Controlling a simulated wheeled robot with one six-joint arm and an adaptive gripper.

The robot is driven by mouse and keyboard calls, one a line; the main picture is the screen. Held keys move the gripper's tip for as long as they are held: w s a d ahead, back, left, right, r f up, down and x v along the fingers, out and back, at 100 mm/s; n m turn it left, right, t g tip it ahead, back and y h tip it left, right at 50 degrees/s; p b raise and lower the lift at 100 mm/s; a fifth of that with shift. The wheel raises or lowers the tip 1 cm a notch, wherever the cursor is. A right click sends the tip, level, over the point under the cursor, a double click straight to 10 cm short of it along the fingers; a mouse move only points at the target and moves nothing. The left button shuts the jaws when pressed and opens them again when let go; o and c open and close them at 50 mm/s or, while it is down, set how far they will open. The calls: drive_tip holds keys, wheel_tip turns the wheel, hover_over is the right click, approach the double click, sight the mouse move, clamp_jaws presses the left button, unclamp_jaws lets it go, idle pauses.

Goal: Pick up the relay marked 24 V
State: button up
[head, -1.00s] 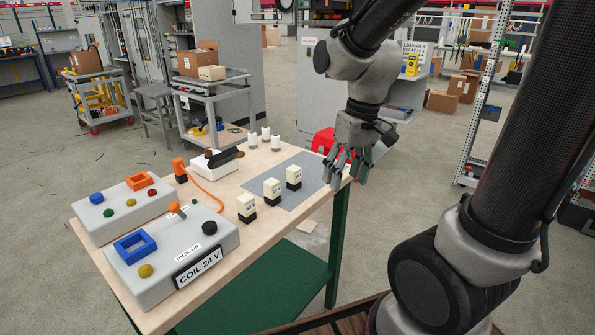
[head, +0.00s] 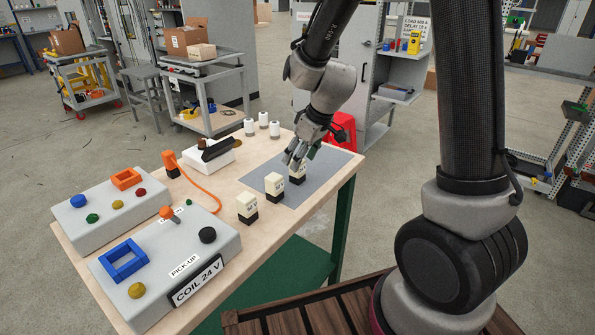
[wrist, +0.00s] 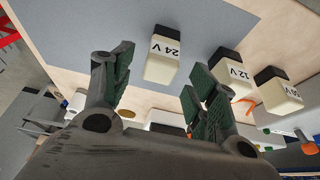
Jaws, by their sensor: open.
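The relay marked 24 V (wrist: 163,58) is a cream block with a dark base. In the wrist view it lies between the two open finger lines, its label readable. In the head view it is the right-most relay (head: 298,174) on the grey mat, partly hidden by my gripper (head: 295,157). My gripper (wrist: 160,70) is open, with green pads, just above or around this relay; I cannot tell whether it touches. A relay marked 12 V (wrist: 232,72) stands beside it, with another relay (wrist: 279,92) farther along, its marking hard to read.
The grey mat (head: 318,165) lies on a wooden table with a green frame. A control box labelled COIL 24 V (head: 150,272) and a second box (head: 75,222) stand at the left. White spools (head: 262,120) and a white device with a dark handle (head: 207,160) stand behind.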

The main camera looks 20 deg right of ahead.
sight(298, 178)
drive_tip(key=x, duration=0.3)
drive_tip(key=shift+f, duration=0.2)
drive_tip(key=c, duration=1.1)
drive_tip(key=shift+c, duration=0.2)
drive_tip(key=shift+r, duration=0.1)
